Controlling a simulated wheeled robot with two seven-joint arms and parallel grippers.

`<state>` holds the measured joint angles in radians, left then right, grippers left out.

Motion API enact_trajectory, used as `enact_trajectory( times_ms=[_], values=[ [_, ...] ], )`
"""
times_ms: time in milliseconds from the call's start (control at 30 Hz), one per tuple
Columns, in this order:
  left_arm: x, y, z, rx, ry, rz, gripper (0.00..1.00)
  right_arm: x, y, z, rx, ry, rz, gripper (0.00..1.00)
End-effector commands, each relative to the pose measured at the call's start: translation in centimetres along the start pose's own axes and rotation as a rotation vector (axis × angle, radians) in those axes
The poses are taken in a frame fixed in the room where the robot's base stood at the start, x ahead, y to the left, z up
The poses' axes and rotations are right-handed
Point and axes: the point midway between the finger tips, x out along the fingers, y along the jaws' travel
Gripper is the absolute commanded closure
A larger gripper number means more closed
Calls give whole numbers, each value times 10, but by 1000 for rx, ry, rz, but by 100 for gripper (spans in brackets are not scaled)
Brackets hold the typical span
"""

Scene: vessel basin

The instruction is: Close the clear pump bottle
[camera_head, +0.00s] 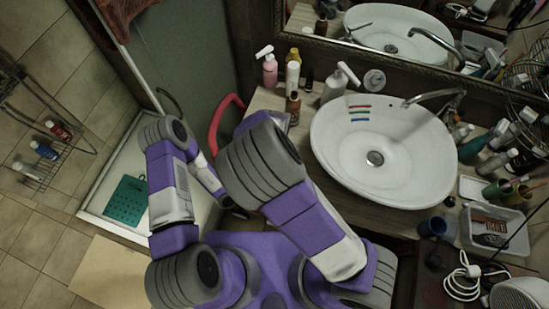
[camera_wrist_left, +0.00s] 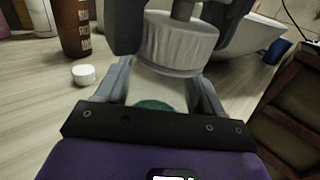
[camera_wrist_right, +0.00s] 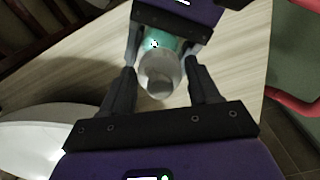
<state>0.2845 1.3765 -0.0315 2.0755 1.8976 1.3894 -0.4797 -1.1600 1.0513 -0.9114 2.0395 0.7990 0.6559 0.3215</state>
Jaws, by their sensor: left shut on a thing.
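The clear pump bottle (camera_wrist_left: 153,104) holds green liquid. My left gripper (camera_wrist_left: 160,78) is shut on its body. Above the body, in the left wrist view, is a whitish ribbed pump collar (camera_wrist_left: 178,44) with a grey stem; whether its thread is fully seated cannot be told. In the right wrist view the teal bottle body (camera_wrist_right: 158,42) sits between the left gripper's fingers, with the pale round pump top (camera_wrist_right: 159,76) in front. My right gripper (camera_wrist_right: 161,84) is open, its fingers on either side of this top with small gaps. In the head view my arms hide the bottle and both grippers.
A white basin (camera_head: 383,150) stands on the wooden counter, right of my arms. A pink pump bottle (camera_head: 269,68), a brown bottle (camera_head: 293,108) and a grey pump bottle (camera_head: 336,88) stand behind. A small white cap (camera_wrist_left: 83,74) lies on the counter. A red curved object (camera_head: 221,125) is at left.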

Motion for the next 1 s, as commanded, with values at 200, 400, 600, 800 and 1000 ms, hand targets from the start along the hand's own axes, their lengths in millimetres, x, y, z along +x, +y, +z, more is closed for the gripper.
enact_trajectory(
  times_ms=[200,400,600,800,1000],
  values=[
    [0,0,0,0,0,-1,100,0,0,0,-1,1,0,21],
    [0,0,0,0,0,-1,100,-2,0,0,-2,1,-1,21],
    [0,0,0,0,0,-1,100,-26,-2,0,-5,2,-6,21],
    [0,0,0,0,0,-1,100,-70,-2,0,-6,3,-7,21],
    [0,0,0,0,0,-1,100,-105,-1,0,-5,2,-5,21]
  ],
)
